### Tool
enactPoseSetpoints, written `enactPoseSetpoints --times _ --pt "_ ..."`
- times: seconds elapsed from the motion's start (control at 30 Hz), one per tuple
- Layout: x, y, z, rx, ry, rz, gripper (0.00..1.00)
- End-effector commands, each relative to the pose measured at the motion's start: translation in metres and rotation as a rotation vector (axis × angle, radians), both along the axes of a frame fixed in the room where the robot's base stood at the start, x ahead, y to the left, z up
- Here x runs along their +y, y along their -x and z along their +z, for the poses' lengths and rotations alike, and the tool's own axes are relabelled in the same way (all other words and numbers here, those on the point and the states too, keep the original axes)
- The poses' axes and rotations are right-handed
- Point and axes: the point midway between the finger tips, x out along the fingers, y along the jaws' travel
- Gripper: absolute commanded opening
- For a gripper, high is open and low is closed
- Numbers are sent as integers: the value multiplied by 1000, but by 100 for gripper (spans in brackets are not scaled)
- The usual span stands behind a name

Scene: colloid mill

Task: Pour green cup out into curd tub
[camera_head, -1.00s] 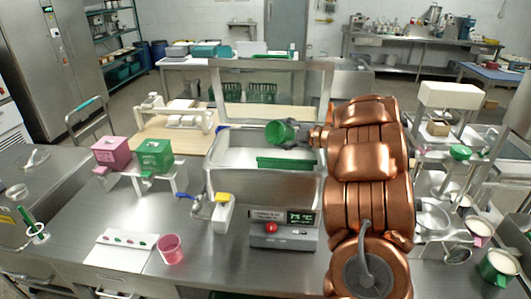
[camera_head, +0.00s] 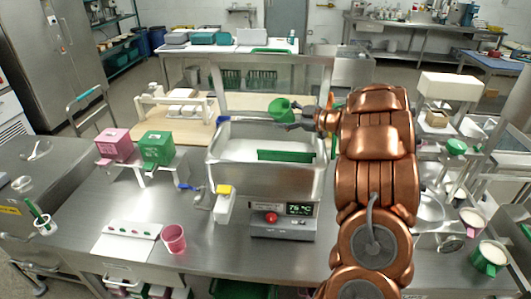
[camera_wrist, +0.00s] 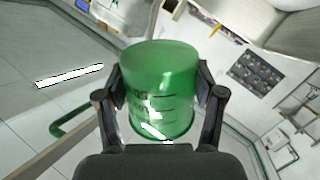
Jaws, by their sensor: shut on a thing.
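The green cup (camera_head: 279,109) is held over the back part of the curd tub (camera_head: 222,172), a large steel vat with white contents. The cup also shows in the wrist view (camera_wrist: 160,85), with measuring marks on its side. It looks tilted in the head view. I cannot see whether anything flows from it. My gripper (camera_head: 293,114) is shut on the cup, with one finger on each side in the wrist view.
A green bar (camera_head: 286,155) lies across the tub. A display box (camera_head: 282,218) stands in front. A pink cup (camera_head: 174,239) stands on the counter. Pink (camera_head: 114,146) and green (camera_head: 156,148) boxes sit on a stand at left. A green pitcher (camera_head: 488,258) is at right.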

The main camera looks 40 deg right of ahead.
Motion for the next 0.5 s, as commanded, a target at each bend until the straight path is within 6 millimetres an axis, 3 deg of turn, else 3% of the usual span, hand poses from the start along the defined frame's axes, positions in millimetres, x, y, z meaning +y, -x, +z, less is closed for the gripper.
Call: enactPoseSetpoints --times 0.5 --pt "-23 -7 15 72 -315 -3 31"
